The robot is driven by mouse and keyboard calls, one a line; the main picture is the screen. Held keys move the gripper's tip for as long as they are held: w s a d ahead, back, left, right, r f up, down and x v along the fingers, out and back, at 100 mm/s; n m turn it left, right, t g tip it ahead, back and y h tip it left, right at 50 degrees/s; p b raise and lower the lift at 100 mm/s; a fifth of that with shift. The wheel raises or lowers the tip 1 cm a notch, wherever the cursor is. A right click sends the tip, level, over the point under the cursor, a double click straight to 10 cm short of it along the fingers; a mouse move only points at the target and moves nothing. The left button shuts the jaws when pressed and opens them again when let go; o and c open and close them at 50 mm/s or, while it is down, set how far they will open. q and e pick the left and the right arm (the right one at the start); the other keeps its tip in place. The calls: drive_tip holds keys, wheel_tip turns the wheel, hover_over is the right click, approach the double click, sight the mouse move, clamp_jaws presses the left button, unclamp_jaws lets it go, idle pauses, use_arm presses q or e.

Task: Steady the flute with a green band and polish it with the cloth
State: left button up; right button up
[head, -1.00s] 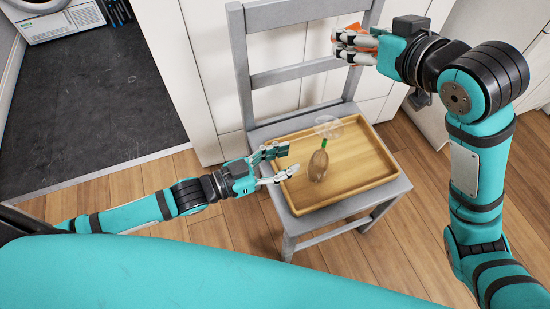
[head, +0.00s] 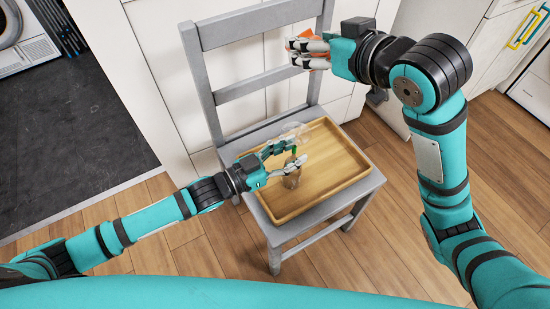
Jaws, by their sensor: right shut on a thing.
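The glass flute (head: 291,181) stands in the wooden tray (head: 349,171) on the chair, its clear round end (head: 293,131) upward. Its green band shows between the fingers of my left gripper (head: 297,153). That gripper is open, with one finger on either side of the flute's narrow part. I cannot tell whether the fingers touch the glass. My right gripper (head: 296,53) is shut on the orange cloth (head: 318,65), high in front of the chair's backrest, above and apart from the flute. The fingers hide much of the cloth.
The grey chair (head: 203,82) carries the tray, which has free room right of the flute. White cupboard fronts (head: 135,50) stand behind the chair. A dark mat (head: 60,140) lies at left and wooden floor (head: 500,160) is around.

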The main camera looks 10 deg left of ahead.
use_arm(q)
drive_tip(key=shift+w+d, duration=0.25)
drive_tip(key=shift+d, duration=0.1)
drive_tip(key=shift+c, duration=0.2)
clamp_jaws()
drive_tip(key=shift+c, duration=1.8)
unclamp_jaws()
clamp_jaws()
